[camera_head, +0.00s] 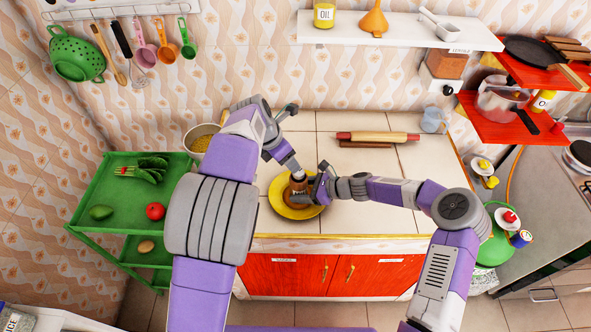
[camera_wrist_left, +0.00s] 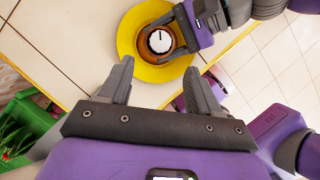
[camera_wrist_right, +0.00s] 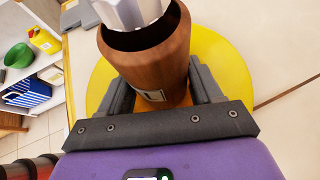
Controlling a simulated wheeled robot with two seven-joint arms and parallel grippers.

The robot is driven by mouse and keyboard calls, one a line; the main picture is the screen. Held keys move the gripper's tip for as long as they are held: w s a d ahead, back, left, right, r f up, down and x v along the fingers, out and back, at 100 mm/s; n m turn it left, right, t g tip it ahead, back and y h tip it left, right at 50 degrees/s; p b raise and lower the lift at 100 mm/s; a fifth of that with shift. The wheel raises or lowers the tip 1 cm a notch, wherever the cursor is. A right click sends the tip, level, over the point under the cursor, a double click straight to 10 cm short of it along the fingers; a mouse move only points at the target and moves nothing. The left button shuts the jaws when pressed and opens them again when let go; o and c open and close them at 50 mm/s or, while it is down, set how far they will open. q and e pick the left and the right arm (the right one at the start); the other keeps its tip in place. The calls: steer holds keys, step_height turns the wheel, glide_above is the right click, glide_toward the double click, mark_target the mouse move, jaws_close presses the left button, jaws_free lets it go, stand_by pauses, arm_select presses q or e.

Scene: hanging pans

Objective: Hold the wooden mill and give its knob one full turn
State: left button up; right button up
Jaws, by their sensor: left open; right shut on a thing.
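The wooden mill (camera_wrist_right: 155,62) stands on a yellow plate (camera_head: 276,205) on the tiled counter. It is brown with a pale label. Its white knob (camera_wrist_left: 160,41) is on top, with a dark mark seen from above. My right gripper (camera_wrist_right: 160,90) is shut on the mill's body from the right, one finger on each side. My left gripper (camera_wrist_left: 165,80) is open and empty; in the left wrist view the knob lies beyond its fingertips, not between them.
A rolling pin (camera_head: 378,136) lies on the counter behind. A pot (camera_head: 203,140) stands at the left, partly behind my left arm. A green cart (camera_head: 115,185) with vegetables is on the left. Red shelves (camera_head: 500,122) are on the right. The counter's middle tiles are clear.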

mark_target(299, 174)
arm_select(q)
steer(key=x, duration=0.8)
steer(key=shift+d+f, duration=0.1)
steer(key=shift+f, duration=0.2)
steer(key=c, duration=1.1)
steer(key=shift+o, duration=0.2)
steer(key=shift+w+m, duration=0.1)
steer(key=shift+m, duration=0.2)
